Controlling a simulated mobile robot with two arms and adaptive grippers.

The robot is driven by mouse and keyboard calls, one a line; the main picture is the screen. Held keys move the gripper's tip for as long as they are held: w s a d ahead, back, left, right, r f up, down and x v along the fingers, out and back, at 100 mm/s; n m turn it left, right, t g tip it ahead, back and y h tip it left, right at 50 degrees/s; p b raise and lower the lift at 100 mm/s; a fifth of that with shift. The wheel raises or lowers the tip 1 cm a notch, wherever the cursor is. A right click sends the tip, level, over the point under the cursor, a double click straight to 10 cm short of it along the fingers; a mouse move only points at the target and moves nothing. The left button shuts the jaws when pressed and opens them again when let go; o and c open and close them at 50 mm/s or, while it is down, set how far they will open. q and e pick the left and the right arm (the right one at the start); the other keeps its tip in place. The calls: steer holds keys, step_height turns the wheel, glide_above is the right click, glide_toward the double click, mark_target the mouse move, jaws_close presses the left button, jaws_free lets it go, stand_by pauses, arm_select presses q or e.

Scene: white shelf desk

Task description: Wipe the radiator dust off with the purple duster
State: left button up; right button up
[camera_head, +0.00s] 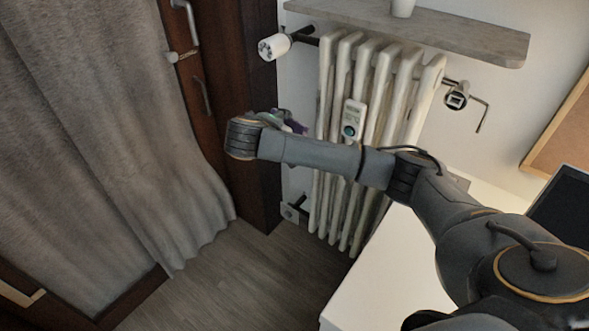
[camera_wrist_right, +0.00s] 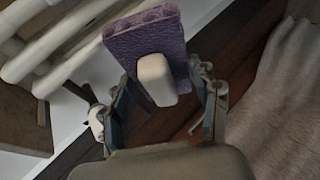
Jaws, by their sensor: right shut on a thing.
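The white column radiator (camera_head: 337,95) stands against the wall in the head view, and its pale tubes (camera_wrist_right: 47,40) show at upper left in the right wrist view. My right arm reaches across the radiator's front to its left side. My right gripper (camera_head: 283,121) is mostly hidden behind its own wrist there. In the right wrist view the right gripper (camera_wrist_right: 163,88) is shut on the white handle of the purple duster (camera_wrist_right: 148,35). The duster's purple pad is beyond the fingertips, beside the radiator tubes; I cannot tell whether they touch. My left gripper is not in view.
A grey shelf (camera_head: 450,30) with a white cup (camera_head: 402,8) is above the radiator. A white valve knob (camera_head: 273,46) juts out at its upper left. A grey curtain (camera_head: 90,130) and brown door frame are at left. A white desk (camera_head: 375,275) is in front.

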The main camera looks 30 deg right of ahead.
arm_select(q)
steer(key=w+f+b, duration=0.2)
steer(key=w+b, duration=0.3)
steer(key=b, duration=0.3)
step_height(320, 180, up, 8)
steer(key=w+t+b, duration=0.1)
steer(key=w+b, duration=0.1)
steer(key=b, duration=0.1)
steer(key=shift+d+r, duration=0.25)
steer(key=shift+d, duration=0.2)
arm_select(e)
steer(key=w+d+f+n+t+h, duration=0.3)
steer(key=w+d+f+t+h, duration=0.1)
steer(key=d+f, duration=0.7)
steer(key=shift+w+d+f+t, duration=0.15)
steer(key=shift+w+d+t, duration=0.35)
steer(key=shift+w, duration=0.3)
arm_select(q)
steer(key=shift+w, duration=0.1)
arm_select(e)
steer(key=shift+d, duration=0.15)
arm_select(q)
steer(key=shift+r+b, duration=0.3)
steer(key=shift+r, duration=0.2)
arm_select(e)
steer(key=shift+w+d, duration=0.15)
steer(key=shift+d, duration=0.1)
